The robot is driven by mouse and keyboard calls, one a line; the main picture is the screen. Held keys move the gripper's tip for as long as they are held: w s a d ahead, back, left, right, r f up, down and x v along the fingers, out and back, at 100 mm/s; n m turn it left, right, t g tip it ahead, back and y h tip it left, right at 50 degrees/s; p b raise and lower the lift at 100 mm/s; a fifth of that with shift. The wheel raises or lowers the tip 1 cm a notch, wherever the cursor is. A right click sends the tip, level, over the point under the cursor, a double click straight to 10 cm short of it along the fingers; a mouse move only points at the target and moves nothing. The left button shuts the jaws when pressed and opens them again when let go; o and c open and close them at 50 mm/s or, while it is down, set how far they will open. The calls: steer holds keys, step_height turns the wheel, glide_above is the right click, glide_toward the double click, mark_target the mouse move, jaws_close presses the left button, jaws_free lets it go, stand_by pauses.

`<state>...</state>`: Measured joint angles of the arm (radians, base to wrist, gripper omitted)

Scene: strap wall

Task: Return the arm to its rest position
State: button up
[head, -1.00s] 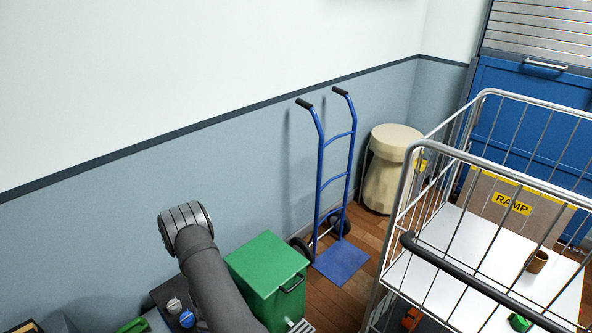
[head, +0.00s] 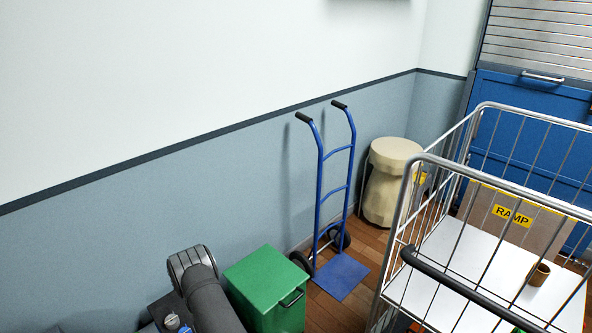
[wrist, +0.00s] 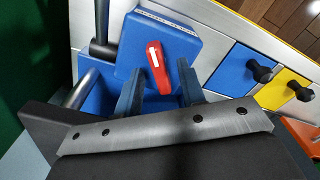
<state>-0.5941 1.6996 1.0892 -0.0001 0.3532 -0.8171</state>
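My arm (head: 205,290) shows at the bottom left of the head view, with its elbow raised in front of the wall. My gripper (wrist: 158,82) is out of the head view and shows in the wrist view. Its two dark blue fingers stand apart. A red object with a white stripe (wrist: 158,68) shows between and beyond the fingertips, against a blue box-like block (wrist: 155,40). There are gaps between the red object and the fingers.
A green bin (head: 266,284) stands just right of my arm, then a blue hand truck (head: 335,185). A wire cage trolley (head: 487,110) fills the right. In the wrist view, blue (wrist: 235,70) and yellow (wrist: 285,92) panels with black knobs lie right of my gripper.

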step_height(320, 180, up, 17)
step_height(320, 180, down, 17)
steer(key=shift+f, duration=0.15)
steer(key=m, duration=0.4)
steer(key=shift+m, duration=0.3)
steer(key=m, duration=0.4)
steer(key=shift+m, duration=0.4)
stand_by(0.6)
stand_by(1.5)
